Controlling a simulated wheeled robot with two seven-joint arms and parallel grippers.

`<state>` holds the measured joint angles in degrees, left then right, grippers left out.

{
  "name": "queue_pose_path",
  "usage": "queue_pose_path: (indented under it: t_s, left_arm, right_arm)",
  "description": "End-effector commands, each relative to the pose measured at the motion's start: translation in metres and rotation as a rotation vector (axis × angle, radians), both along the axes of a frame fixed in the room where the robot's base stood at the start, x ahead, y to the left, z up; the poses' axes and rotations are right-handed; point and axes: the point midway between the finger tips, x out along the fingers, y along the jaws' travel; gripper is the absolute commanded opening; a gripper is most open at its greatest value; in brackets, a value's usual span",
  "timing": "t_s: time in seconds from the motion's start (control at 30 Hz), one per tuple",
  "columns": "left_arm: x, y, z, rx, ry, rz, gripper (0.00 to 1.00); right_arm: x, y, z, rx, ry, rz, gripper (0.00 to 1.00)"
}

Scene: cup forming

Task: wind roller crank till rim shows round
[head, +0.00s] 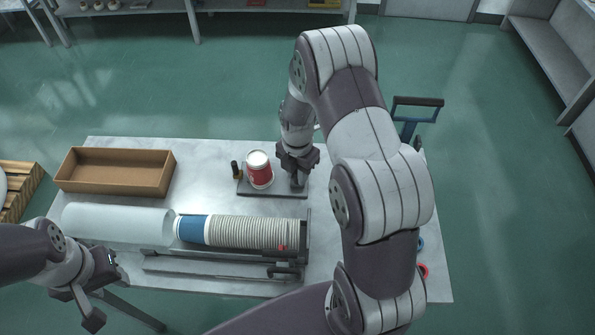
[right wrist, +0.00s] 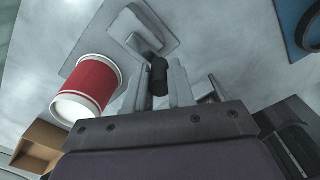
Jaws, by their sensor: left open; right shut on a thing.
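A red and white cup (head: 260,172) stands on the grey base plate (head: 270,194) near the middle of the table. In the right wrist view the cup (right wrist: 95,84) shows a red body with white bands at both ends; I cannot tell whether its rim is rolled. My right gripper (head: 298,178) is just right of the cup, shut on the dark crank handle (right wrist: 158,76), which shows between the fingers in the right wrist view. In the head view the gripper hides most of the crank. My left gripper (head: 101,290) is open and empty off the table's front left corner.
A long stack of cups (head: 250,232) lies on a rack in front of the plate, beside a pale cylinder (head: 115,222). An open cardboard box (head: 115,170) sits at the back left. A small dark post (head: 235,169) stands left of the cup.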

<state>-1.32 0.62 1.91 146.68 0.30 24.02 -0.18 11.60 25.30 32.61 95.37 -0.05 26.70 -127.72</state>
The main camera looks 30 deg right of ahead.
Motion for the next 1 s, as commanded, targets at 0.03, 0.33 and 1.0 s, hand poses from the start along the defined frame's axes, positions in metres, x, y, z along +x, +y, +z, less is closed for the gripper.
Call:
queue_pose_path:
  t_s: [0.03, 0.33, 1.0]
  left_arm:
    - [0.0000, 0.0000, 0.0001, 0.000, 0.000, 0.000, 0.43]
    - [0.0000, 0.0000, 0.0001, 0.000, 0.000, 0.000, 0.43]
    - [0.0000, 0.0000, -0.0034, 0.000, 0.000, 0.000, 0.43]
  right_arm:
    - [0.0001, 0.0000, 0.0003, 0.000, 0.000, -0.001, 0.00]
    - [0.0004, 0.0004, 0.0006, 0.000, 0.000, -0.009, 0.00]
    - [0.0074, 0.0085, 0.0006, 0.001, -0.001, -0.255, 0.00]
